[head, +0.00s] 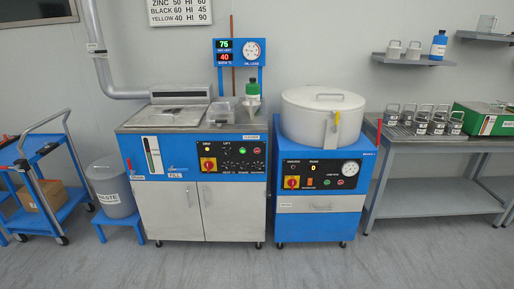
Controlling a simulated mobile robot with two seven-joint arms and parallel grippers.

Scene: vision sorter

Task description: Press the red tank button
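The left blue machine (192,185) has a tank with a flat grey lid (180,97) on top. The labels there are too small to read surely. The right blue machine has a round white drum (323,115) and its own panel with a green button (327,182) and a red button (340,183). Neither of my grippers is in view.
A blue cart (45,190) and a waste bin (110,190) stand at the left. A grey bench (440,185) with metal baskets (421,122) is at the right. The floor (230,268) in front is clear.

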